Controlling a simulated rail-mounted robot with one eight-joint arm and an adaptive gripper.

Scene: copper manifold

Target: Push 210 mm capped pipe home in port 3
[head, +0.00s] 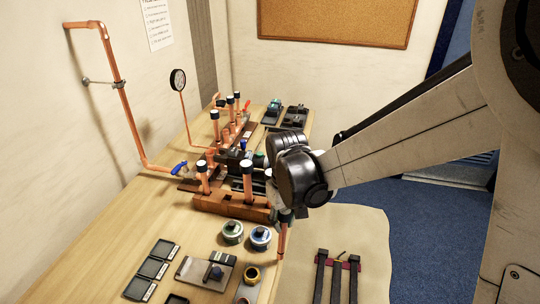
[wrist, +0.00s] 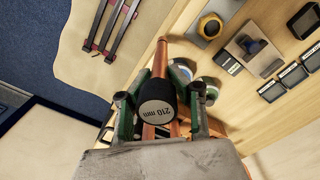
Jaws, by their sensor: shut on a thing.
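My gripper (wrist: 160,95) is shut on the capped pipe (wrist: 162,62), with its green fingers on either side of the black cap (wrist: 157,107) marked "210 mm". In the head view the held pipe (head: 282,243) hangs almost upright in front of the wooden rack's right end, and my gripper (head: 284,214) is partly hidden behind my wrist. The copper manifold (head: 222,140) stands farther back along the wall, with several upright capped pipes. My arm hides part of that area. Port numbers are too small to read, so I cannot tell which is port 3.
The wooden rack (head: 225,206) holds other capped pipes. Green and blue tape rolls (head: 232,231), a clamp tool on a plate (head: 213,270) and black trays (head: 153,268) lie nearer. A gauge (head: 178,80) and wall pipe (head: 128,105) stand left. Black straps (head: 337,275) lie on the mat.

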